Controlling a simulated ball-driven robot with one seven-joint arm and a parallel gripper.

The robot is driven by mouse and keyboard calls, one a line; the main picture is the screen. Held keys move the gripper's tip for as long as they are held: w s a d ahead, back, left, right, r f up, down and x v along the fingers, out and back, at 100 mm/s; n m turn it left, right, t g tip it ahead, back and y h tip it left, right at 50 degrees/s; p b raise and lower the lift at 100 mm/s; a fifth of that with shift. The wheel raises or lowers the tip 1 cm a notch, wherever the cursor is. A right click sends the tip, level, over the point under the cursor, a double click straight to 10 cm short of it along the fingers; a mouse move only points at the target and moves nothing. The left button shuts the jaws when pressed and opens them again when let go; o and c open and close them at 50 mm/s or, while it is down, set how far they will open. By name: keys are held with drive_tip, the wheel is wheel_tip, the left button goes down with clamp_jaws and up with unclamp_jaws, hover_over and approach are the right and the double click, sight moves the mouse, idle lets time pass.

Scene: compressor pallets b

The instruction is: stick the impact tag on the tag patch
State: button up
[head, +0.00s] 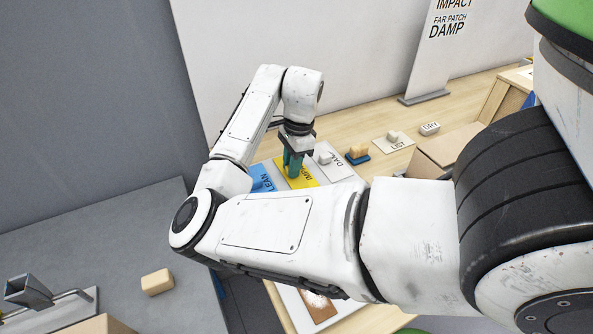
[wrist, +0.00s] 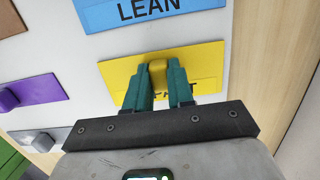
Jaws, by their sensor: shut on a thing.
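The impact tag (head: 301,178) is a yellow plate with dark lettering, on the bench beyond my arm in the head view. In the wrist view the yellow tag (wrist: 205,62) has a raised yellow knob. My gripper (wrist: 158,76) has its teal fingers on both sides of that knob and is shut on it. The tag appears to lie flat on a pale board, and the fingers cover part of its lettering. In the head view my gripper (head: 292,168) reaches down onto the tag. I cannot pick out the tag patch for sure.
A blue CLEAN tag (wrist: 150,9) lies beside the yellow one; a purple tag (wrist: 32,95) is at left. A LIST card (head: 393,143), a small white DRY block (head: 429,128) and a cardboard box (head: 445,148) stand to the right. A sign (head: 443,45) reads IMPACT, FAR PATCH DAMP.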

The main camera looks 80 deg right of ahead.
drive_tip(key=shift+r+p, duration=2.65)
drive_tip(key=shift+r, duration=0.25)
clamp_jaws()
drive_tip(key=shift+f, duration=0.1)
